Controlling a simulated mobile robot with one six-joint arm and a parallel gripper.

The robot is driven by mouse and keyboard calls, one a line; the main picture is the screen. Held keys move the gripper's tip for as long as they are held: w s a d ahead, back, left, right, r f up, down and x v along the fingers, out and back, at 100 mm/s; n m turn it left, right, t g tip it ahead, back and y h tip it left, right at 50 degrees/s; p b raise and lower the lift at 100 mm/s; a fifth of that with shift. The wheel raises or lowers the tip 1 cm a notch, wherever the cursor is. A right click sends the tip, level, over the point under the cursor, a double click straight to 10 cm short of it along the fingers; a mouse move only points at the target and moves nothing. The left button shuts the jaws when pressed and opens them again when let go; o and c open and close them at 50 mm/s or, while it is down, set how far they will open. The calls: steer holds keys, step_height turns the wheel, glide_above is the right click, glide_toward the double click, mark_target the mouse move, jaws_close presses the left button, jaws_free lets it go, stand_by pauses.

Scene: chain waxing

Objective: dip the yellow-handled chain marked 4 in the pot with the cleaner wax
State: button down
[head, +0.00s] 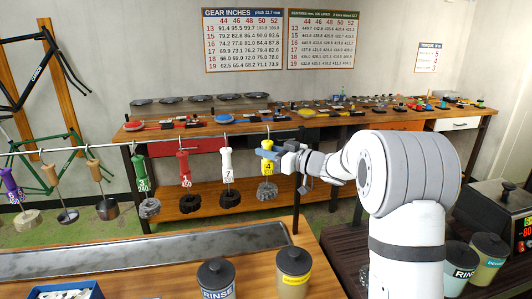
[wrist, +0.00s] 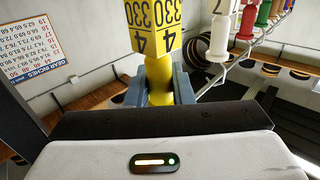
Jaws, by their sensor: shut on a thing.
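The yellow-handled chain marked 4 (head: 267,166) hangs at the right end of the row of chains, its dark chain coil (head: 267,191) below the handle. Its yellow handle (wrist: 160,92) fills the top middle of the wrist view, with "4" and "330" on its label block. My gripper (head: 277,154) reaches in from the right and is shut on this handle. Its blue-grey fingers (wrist: 160,80) stand on both sides of the handle's neck. I cannot tell whether the hook still touches the rail. A dark heater unit (head: 497,208) with a red display stands at the right edge; its contents are hidden.
A rail (head: 100,147) carries the white 7 (head: 227,165), red 1 (head: 184,168) and green (head: 140,172) handled chains close by on the left. More jars (head: 488,257) stand at right.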

step_height(320, 180, up, 2)
steer(key=shift+p, duration=0.5)
steer(key=shift+f, duration=0.1)
steer(key=s, duration=0.2)
steer(key=s+d+b, duration=0.1)
steer(key=s, duration=0.1)
steer(key=shift+s, duration=0.15)
